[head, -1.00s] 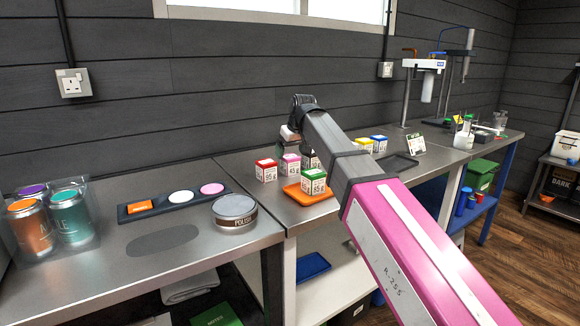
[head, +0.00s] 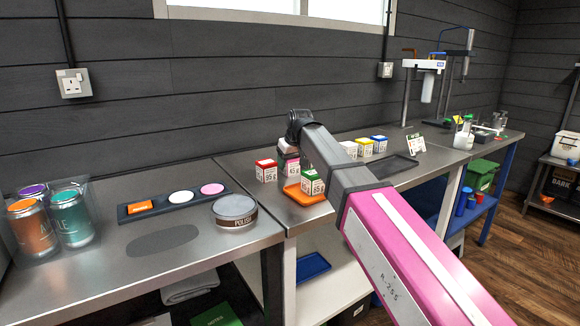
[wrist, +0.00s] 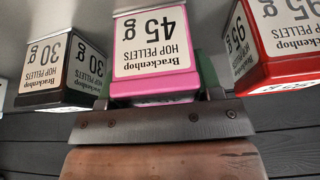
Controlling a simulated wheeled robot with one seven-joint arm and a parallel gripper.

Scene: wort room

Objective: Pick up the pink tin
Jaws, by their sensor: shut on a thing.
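The pink tin (head: 291,166), a small box with white label faces reading 45 g, stands on the steel bench between the red tin (head: 266,171) and the arm. In the wrist view the pink tin (wrist: 155,45) fills the middle, right at the jaws. My gripper (head: 289,152) has come down over it from above and is shut on it. In the wrist view my gripper (wrist: 160,97) hides the tin's near part. I cannot see any gap under the tin.
A black 30 g tin (wrist: 68,72) and the red tin (wrist: 275,45) flank the jaws closely. White, yellow (head: 364,146) and blue tins stand farther right. A polish tin (head: 235,211) is left.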

